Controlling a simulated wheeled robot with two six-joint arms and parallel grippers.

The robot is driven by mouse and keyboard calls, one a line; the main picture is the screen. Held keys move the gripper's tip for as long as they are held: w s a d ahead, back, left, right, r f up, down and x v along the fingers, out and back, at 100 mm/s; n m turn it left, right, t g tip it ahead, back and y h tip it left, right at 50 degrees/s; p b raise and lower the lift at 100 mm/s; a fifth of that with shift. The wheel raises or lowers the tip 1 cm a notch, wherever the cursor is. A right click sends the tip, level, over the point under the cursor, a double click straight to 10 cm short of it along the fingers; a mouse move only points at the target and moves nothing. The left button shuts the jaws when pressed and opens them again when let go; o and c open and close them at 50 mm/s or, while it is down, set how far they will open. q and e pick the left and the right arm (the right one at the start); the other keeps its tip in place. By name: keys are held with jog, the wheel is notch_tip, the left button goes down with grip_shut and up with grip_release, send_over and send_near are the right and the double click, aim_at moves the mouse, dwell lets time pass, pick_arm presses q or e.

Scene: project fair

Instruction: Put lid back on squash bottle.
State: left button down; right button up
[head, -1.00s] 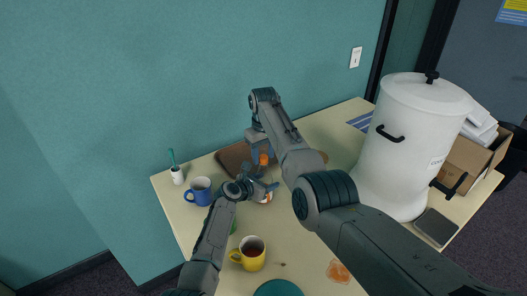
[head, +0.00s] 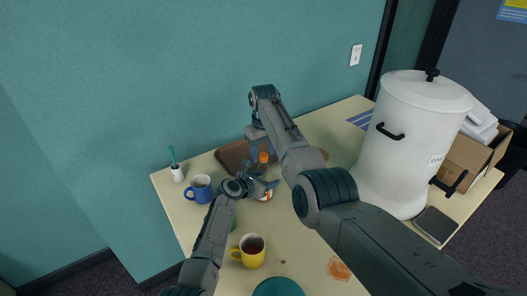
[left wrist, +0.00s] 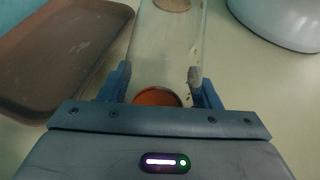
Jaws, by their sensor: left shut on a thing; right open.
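The squash bottle (head: 266,195) is in the middle of the table, its lower part showing white and orange. My left gripper (head: 262,188) is shut on it from the left. In the left wrist view clear bottle wall (left wrist: 165,45) runs away from between the fingers (left wrist: 163,88), with an orange round (left wrist: 157,97) at the near end. The orange lid (head: 263,157) shows above the bottle, between the fingers of my right gripper (head: 263,154), which is open. I cannot tell whether the lid touches the bottle; my arms hide part of it.
A brown tray (head: 232,155) lies behind the grippers. A blue mug (head: 199,190) and white pot (head: 177,174) stand left, a yellow mug (head: 250,252) in front. A large white urn (head: 400,150) stands right, near a cardboard box (head: 468,160).

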notch_tip(320, 180, up, 12)
dwell(0.5)
pick_arm(q)
jog(key=shift+c, duration=1.9)
grip_release()
jog(key=b+v, duration=0.1)
jog(key=v, duration=0.9)
jog(key=shift+s+a+r, duration=0.2)
jog(key=shift+s+a, duration=0.05)
jog(key=shift+s, duration=0.05)
pick_arm(e)
jog(key=shift+f, duration=0.6)
